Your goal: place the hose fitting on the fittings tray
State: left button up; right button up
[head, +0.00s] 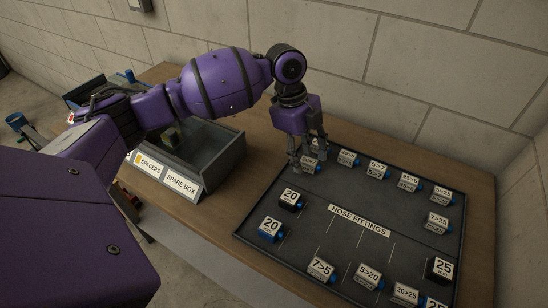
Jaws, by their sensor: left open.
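The fittings tray (420,252) is a dark, low-rimmed board labelled "HOSE FITTINGS" on the table. Several small blue and dark fittings stand on it beside white number tags, mostly along its edges. My left gripper (309,162) is at the tray's back left corner, pointing down with its fingers apart. A tagged hose fitting (310,164) is between or just behind the fingers, partly hidden by them. I cannot tell whether the fingers touch it. My right gripper is not in view.
A grey open box (215,165) with "SPACERS" and "SPARE BOX" labels stands left of the tray. The wooden table (215,226) is bare in front of it. A block wall (425,60) rises close behind the tray. The tray's middle is mostly clear.

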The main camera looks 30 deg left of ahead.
pick_arm(q)
jog(key=v, duration=0.9)
jog(key=shift+r, duration=0.35)
